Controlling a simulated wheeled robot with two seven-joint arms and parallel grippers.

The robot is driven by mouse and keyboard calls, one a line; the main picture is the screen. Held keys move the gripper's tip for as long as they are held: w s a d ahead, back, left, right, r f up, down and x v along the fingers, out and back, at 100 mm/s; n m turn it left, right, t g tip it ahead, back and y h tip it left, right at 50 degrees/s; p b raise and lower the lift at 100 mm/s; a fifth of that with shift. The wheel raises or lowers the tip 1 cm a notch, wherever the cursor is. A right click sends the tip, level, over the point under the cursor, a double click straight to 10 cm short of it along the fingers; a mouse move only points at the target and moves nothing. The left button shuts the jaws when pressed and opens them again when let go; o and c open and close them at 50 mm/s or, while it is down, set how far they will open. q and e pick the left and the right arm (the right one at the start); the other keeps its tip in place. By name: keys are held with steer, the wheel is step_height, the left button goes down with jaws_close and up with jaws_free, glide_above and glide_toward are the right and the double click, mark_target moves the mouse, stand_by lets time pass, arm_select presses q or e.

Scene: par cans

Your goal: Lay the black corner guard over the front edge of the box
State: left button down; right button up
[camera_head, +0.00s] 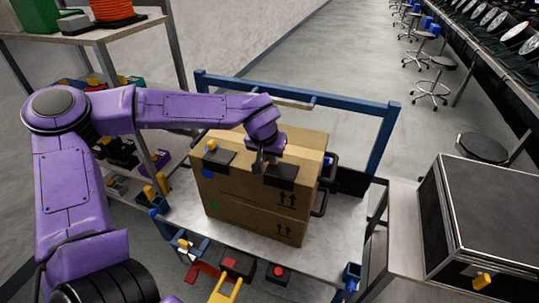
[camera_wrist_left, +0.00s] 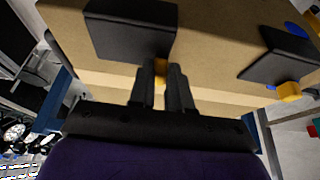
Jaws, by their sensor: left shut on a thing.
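The brown cardboard box (camera_head: 250,205) stands upright on a cart. One black corner guard (camera_head: 281,177) is at the right part of the box's front top edge, below my left gripper (camera_head: 262,165). In the left wrist view, my left gripper (camera_wrist_left: 162,78) is shut on the yellow tab (camera_wrist_left: 160,70) of this black guard (camera_wrist_left: 130,30). The guard is at the box edge; I cannot tell whether it rests fully on it. A second black guard (camera_head: 218,160) with a yellow tab lies over the left part of the same edge, and also shows in the wrist view (camera_wrist_left: 280,57). My right gripper is not in view.
The cart top (camera_head: 333,222) has free room around the box. A blue frame bar (camera_head: 300,90) runs behind it. A shelf rack (camera_head: 95,35) stands at the left. A black case (camera_head: 487,215) sits on a table at the right.

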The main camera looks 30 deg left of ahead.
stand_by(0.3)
arm_select(q)
steer(key=c, duration=1)
jaws_free()
steer(key=v, duration=1)
steer(key=shift+s+r, duration=0.1)
steer(key=shift+r, duration=0.1)
